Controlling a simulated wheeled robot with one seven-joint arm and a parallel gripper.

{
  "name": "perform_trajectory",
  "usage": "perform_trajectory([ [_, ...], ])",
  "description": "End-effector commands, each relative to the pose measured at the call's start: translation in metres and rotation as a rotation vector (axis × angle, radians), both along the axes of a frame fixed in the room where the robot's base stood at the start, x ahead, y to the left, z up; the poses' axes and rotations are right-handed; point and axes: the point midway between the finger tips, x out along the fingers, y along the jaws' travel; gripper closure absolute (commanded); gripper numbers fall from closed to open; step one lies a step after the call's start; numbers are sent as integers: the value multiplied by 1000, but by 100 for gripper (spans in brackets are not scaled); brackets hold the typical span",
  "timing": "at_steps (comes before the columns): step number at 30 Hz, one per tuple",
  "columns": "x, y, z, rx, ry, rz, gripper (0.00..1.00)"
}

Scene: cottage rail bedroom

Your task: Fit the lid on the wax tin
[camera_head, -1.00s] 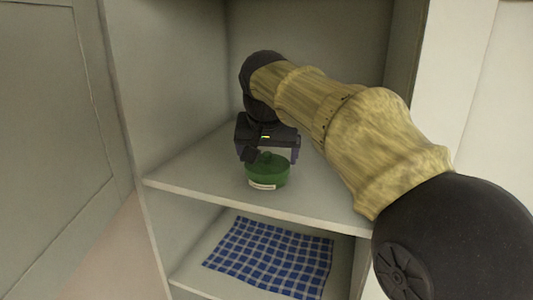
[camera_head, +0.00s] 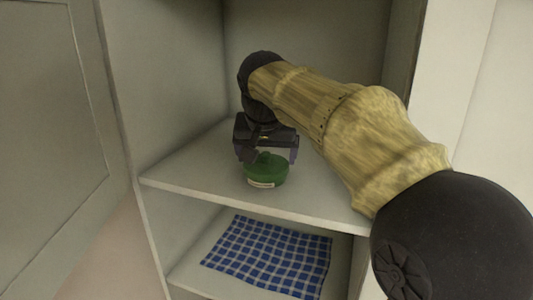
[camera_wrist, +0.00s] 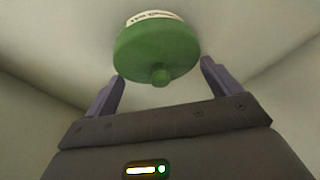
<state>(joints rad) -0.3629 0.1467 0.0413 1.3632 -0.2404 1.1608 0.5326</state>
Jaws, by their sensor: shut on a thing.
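The wax tin (camera_head: 262,183) is a round container with a pale label band, standing upright on the upper cupboard shelf. Its green lid (camera_head: 266,164), with a small round knob, is on top of it; no gap shows between them, but I cannot tell how well it is seated. My gripper (camera_head: 268,156) is just above, pointing down, its fingers on either side of the lid. The label of the tin (camera_wrist: 155,15) shows beyond.
The upper shelf (camera_head: 195,170) is otherwise bare, with walls at left, right and back. A blue checked cloth (camera_head: 270,257) lies on the lower shelf (camera_head: 195,280). A cupboard door (camera_head: 50,150) stands open at left.

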Motion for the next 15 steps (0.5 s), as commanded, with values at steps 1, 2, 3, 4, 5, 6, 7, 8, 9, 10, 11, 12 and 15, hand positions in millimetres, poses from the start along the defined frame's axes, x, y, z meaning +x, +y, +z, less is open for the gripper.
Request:
perform_trajectory([
  [1, 0, 0, 0, 0, 0, 0, 32],
  [2, 0, 0, 0, 0, 0, 0, 32],
  [3, 0, 0, 0, 0, 0, 0, 32],
  [4, 0, 0, 0, 0, 0, 0, 32],
  [5, 0, 0, 0, 0, 0, 0, 32],
  [6, 0, 0, 0, 0, 0, 0, 32],
  [7, 0, 0, 0, 0, 0, 0, 32],
  [8, 0, 0, 0, 0, 0, 0, 32],
  [9, 0, 0, -1, 0, 0, 0, 32],
  [10, 0, 0, -1, 0, 0, 0, 32],
  [11, 0, 0, -2, 0, 0, 0, 32],
  [12, 0, 0, -2, 0, 0, 0, 32],
  [15, 0, 0, -4, 0, 0, 0, 32],
])
